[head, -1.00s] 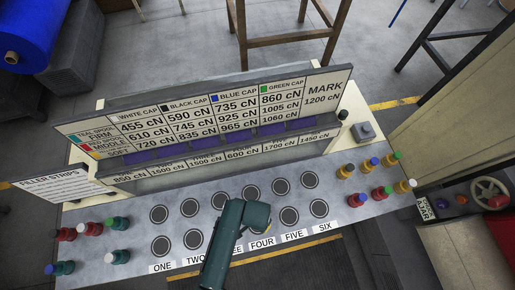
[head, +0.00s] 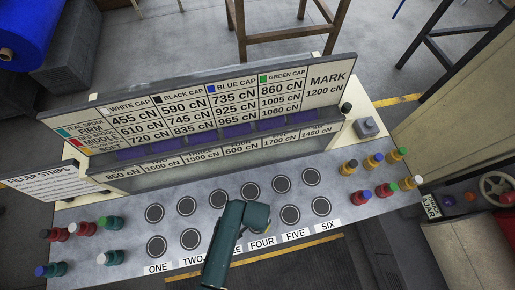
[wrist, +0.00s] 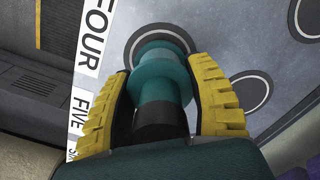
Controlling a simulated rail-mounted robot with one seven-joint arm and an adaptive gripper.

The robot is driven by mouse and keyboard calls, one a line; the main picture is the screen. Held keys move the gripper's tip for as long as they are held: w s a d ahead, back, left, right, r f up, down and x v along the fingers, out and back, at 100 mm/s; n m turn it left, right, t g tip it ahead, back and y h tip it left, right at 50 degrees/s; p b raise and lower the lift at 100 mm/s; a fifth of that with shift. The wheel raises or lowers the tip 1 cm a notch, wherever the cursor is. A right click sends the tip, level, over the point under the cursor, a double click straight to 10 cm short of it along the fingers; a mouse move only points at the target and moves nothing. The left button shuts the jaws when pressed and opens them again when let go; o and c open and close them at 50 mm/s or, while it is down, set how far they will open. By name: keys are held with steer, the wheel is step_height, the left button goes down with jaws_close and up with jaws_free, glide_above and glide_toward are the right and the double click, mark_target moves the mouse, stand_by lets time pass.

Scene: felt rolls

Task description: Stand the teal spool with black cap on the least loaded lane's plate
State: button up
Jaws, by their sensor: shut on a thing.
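My gripper (wrist: 160,72) is shut on the teal spool (wrist: 158,80), its yellow fingers on either side. The spool's black cap (wrist: 160,122) faces the palm. The spool's far flange lies over a dark round plate (wrist: 133,40) beside the FOUR label (wrist: 92,38); I cannot tell whether it touches. In the head view, my arm hides the gripper, the spool and this plate. The lane sign (head: 240,148) reads 600 cN for FOUR, the lowest of the lane figures: 850, 1600, 1500, 600, 1700 and 1450.
Two rows of round plates cross the grey bench; the other visible plates, such as lane ONE's front plate (head: 157,246), are empty. Red and teal spools (head: 110,223) stand at left, yellow spools (head: 373,161) at right. The tall cap chart (head: 210,105) stands behind the plates.

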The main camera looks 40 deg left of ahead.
steer(key=shift+f, duration=0.1)
stand_by(0.3)
steer(key=shift+f+b, duration=0.3)
steer(key=shift+b, duration=0.05)
steer(key=shift+f, duration=0.25)
steer(key=o, duration=1.3)
steer(key=shift+r, duration=0.1)
step_height(320, 180, up, 12)
